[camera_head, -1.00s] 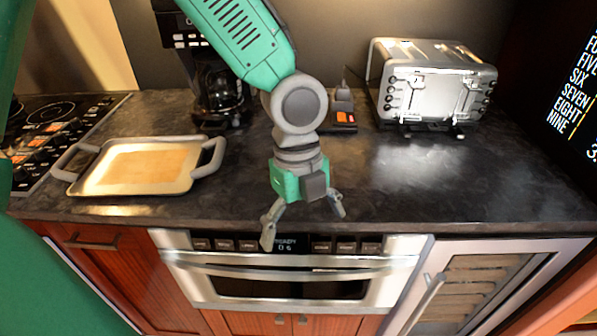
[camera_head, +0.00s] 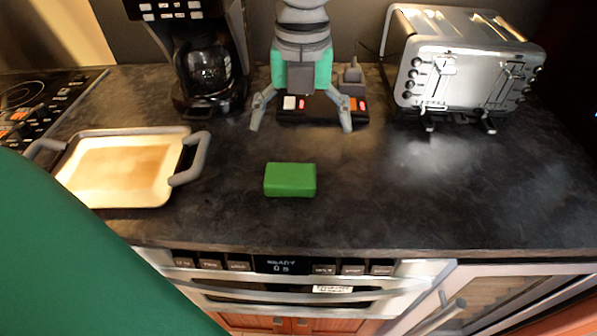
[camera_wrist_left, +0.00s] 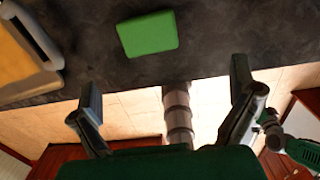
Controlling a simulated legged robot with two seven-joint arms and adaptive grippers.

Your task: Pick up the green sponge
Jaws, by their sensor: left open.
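The green sponge (camera_head: 290,180) lies flat on the dark counter in the middle of the head view. In the left wrist view the sponge (camera_wrist_left: 147,34) is at the top, beyond the fingertips and left of the midline between them. My left gripper (camera_head: 301,126) is open and empty, its two fingers spread and pointing down. In the head view it shows above the sponge in the picture, apart from it; its height over the counter is hard to tell. In the left wrist view both spread fingers of the left gripper (camera_wrist_left: 164,75) show. My right gripper is not seen.
A tray with handles (camera_head: 125,168) lies left of the sponge. A coffee maker (camera_head: 208,65) and a toaster (camera_head: 465,65) stand at the back. The microwave drawer (camera_head: 300,285) is below the counter's front edge. The counter right of the sponge (camera_head: 420,195) is clear.

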